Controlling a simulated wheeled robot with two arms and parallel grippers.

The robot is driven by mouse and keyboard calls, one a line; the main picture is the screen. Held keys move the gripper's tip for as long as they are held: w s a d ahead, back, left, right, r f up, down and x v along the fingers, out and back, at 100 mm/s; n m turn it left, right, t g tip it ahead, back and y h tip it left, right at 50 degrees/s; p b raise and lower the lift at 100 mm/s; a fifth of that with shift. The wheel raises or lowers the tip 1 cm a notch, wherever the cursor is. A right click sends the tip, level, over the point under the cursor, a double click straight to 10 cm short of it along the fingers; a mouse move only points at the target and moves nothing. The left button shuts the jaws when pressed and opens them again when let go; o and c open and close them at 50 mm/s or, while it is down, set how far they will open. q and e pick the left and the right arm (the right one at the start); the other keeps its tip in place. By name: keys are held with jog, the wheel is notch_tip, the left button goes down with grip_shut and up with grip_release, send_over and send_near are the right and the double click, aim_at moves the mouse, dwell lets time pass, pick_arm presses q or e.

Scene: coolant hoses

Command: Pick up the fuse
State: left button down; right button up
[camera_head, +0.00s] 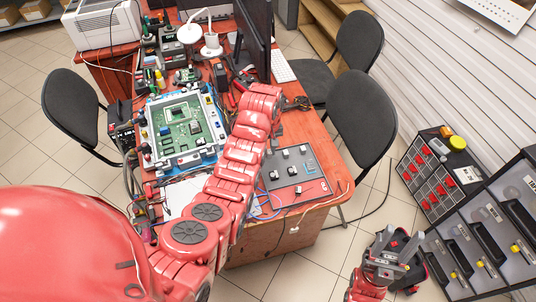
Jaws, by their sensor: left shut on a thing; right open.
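My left arm reaches from the lower left across the red desk (318,206). My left gripper (241,76) is at its far end, over the cluttered middle of the desk near the monitor. It is small and partly hidden by my wrist. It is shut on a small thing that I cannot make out. I cannot pick out a fuse for certain anywhere in this view. My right gripper (396,246) is open and empty, low at the right, above the tiled floor and away from the desk.
A green circuit board (185,127) sits in a light frame on the desk. A grey panel (290,168) with small parts lies right of my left arm. Black monitors (254,38) stand behind. Black chairs (362,115) flank the desk. A parts rack (436,172) stands at the right.

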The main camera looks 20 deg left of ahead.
pick_arm(q)
jog(key=s+d+p, duration=0.1)
jog(key=p, duration=0.1)
jog(key=s+d+r+p, duration=0.1)
jog(key=s+p, duration=0.1)
jog(key=s+d+p, duration=0.2)
jog(key=shift+s+d+r, duration=0.1)
jog(key=shift+s+r, duration=0.1)
jog(key=shift+r, duration=0.15)
jog(key=s+d+p, duration=0.2)
jog(key=s, duration=0.1)
jog(key=s+d+p, duration=0.2)
jog(key=s, duration=0.1)
jog(key=shift+d, duration=0.35)
jog(key=shift+s+d+f+p, duration=0.15)
jog(key=shift+s+d+p, duration=0.1)
jog(key=shift+s+p, duration=0.1)
jog(key=shift+w, duration=0.1)
